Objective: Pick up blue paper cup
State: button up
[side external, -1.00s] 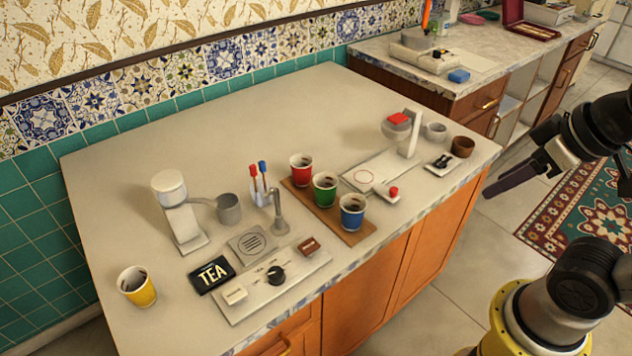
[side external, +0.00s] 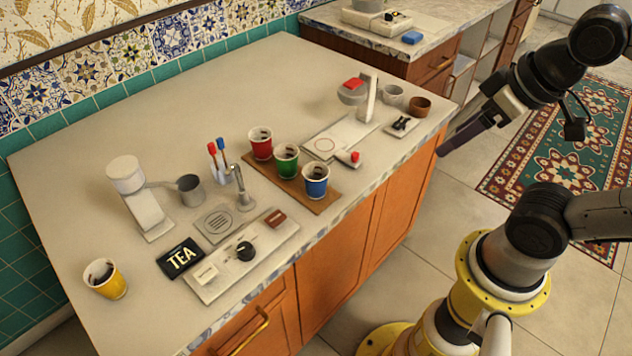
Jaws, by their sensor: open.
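The blue paper cup (side external: 315,180) stands upright on a brown wooden board (side external: 321,205) near the counter's front edge, with dark contents inside. A green cup (side external: 286,160) and a red cup (side external: 260,142) stand behind it in a row on the same board. My gripper (side external: 446,146) is open and empty. It is in the air to the right of the counter, well apart from the blue cup. The far finger is partly hidden behind the near one.
A spouted tap (side external: 241,192) and toothbrush-like sticks (side external: 218,152) stand left of the cups. A white stand with a glass vessel (side external: 352,92) is at the right. A yellow cup (side external: 106,279) is at the front left. Open counter (side external: 200,95) lies behind.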

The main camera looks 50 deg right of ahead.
jog(key=o, duration=0.3)
jog(key=shift+o, duration=0.2)
